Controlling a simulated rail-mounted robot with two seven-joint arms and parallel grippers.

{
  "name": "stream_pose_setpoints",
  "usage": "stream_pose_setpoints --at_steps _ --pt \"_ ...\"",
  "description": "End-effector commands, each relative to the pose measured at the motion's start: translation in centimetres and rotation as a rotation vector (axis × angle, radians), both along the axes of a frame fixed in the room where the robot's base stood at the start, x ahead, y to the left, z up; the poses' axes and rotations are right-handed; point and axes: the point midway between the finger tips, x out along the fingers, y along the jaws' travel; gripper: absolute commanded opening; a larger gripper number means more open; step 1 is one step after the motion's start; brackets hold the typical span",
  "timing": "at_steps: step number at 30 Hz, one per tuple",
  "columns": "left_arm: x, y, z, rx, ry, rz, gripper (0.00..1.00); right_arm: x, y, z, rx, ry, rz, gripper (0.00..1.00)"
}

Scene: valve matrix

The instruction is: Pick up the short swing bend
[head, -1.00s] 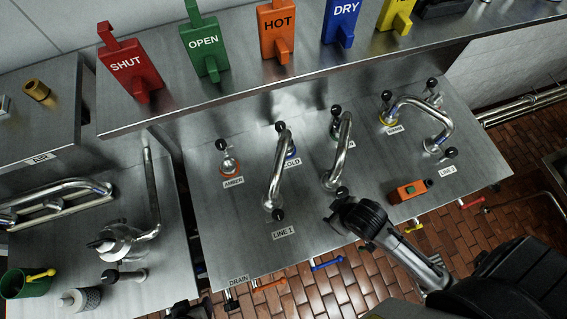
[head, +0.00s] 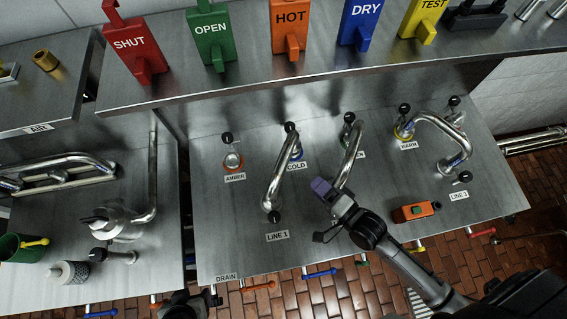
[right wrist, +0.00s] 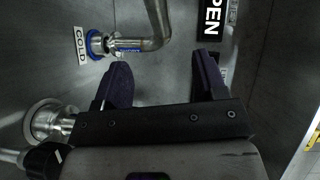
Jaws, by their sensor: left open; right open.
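Three bent chrome pipes stand on the steel panel in the head view: a left bend (head: 278,170) between COLD and LINE 1, a middle bend (head: 351,156), and a right bend (head: 440,125) between WARM and LINE 3. I cannot tell which is the short swing bend. My right gripper (head: 324,190) is open and empty beside the middle bend's near end, which it partly hides. The right wrist view shows its spread fingers (right wrist: 162,82), with a chrome pipe (right wrist: 157,22) beyond them near the COLD label. My left gripper (head: 188,304) is partly visible at the bottom edge, open.
SHUT, OPEN, HOT, DRY and TEST tags (head: 290,28) stand on the shelf behind. Black-knobbed fittings (head: 232,155) rise from the panel. An orange box (head: 414,212) lies at right. A side bench at left holds pipes (head: 60,170) and a green cup (head: 20,246).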

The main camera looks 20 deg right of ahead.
Motion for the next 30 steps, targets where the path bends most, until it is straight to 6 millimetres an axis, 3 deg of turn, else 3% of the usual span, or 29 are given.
stream_pose_setpoints --at_steps 12,23,30 --pt "0.0 0.0 0.5 0.001 0.001 -0.001 0.67 6.1 2.4 -0.6 0.010 0.005 0.000 0.65" --pt "0.0 0.0 0.7 -0.001 0.001 0.001 0.67 8.1 3.2 -0.8 0.009 0.006 0.000 0.65" --pt "0.0 -0.2 1.1 -0.007 0.001 0.004 0.67 11.0 4.4 -1.2 0.009 0.006 0.000 0.65"
